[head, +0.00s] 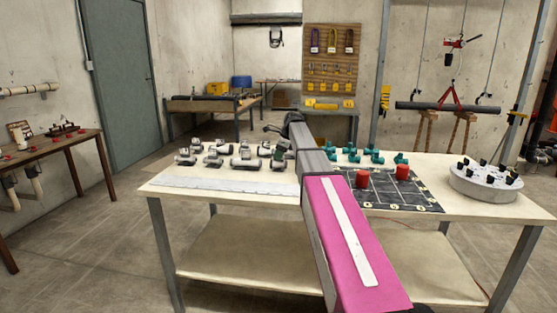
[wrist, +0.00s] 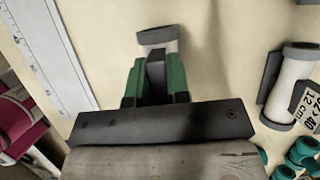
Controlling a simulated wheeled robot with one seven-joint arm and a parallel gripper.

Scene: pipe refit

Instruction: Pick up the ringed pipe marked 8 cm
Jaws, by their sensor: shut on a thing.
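In the wrist view my gripper (wrist: 157,80) has green-lined jaws, shut on a white pipe piece with a grey ring (wrist: 157,36). Only its ringed end shows beyond the jaws; any length mark on it is hidden, so I cannot read whether it says 8 cm. Another white pipe with grey rings (wrist: 288,85) lies to the right, apart from my gripper, beside a label reading 12 cm (wrist: 309,108). In the head view several grey-and-white pipe pieces (head: 245,163) stand on the left half of the table, and my arm hides part of the table's middle.
A ruler strip (wrist: 48,55) lies left of my gripper. Teal fittings (head: 374,156) stand right of my arm on the table (head: 250,202). A dark mat with red cylinders (head: 385,190) and a round holder with black-topped items (head: 484,185) are farther right.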

